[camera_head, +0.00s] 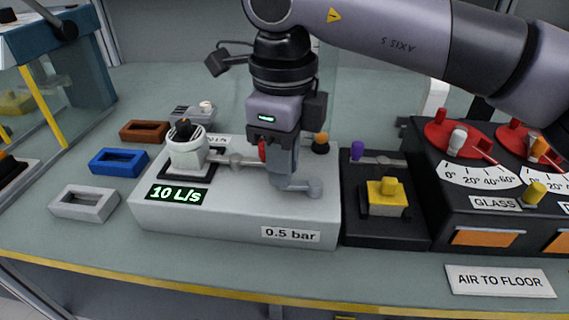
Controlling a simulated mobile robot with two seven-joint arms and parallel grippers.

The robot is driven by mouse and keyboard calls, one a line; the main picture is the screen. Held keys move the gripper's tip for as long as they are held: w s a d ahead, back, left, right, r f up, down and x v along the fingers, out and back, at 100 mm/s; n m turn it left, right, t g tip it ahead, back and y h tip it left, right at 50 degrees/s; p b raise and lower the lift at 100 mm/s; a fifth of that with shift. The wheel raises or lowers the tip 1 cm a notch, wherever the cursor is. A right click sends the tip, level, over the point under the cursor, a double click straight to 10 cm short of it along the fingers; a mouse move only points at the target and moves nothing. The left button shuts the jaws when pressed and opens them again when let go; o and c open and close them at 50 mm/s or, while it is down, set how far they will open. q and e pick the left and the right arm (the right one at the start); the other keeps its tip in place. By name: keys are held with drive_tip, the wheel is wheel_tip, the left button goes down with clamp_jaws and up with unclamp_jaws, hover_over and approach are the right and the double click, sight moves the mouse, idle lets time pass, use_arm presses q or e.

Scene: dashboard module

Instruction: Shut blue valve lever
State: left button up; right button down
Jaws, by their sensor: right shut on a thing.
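My right gripper (283,172) points down over the white module (230,222), at the grey pipe (310,188) on its top. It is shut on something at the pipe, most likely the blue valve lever. The fingers hide that spot, and no blue of a lever shows, so I cannot tell the lever's angle. A small red part (262,150) shows just left of the fingers. My left gripper is not in view.
A black box with a yellow block (387,192) stands right. Red dials (455,138) are farther right. Coloured frames (118,162) lie left.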

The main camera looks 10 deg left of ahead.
drive_tip(key=shift+w+r+m, duration=0.1)
drive_tip(key=shift+w+m, duration=0.1)
drive_tip(key=shift+m, duration=0.3)
drive_tip(key=shift+w, duration=0.1)
drive_tip(key=c, duration=1)
unclamp_jaws()
drive_tip(key=shift+r, duration=3.6)
drive_tip(key=shift+p, duration=0.3)
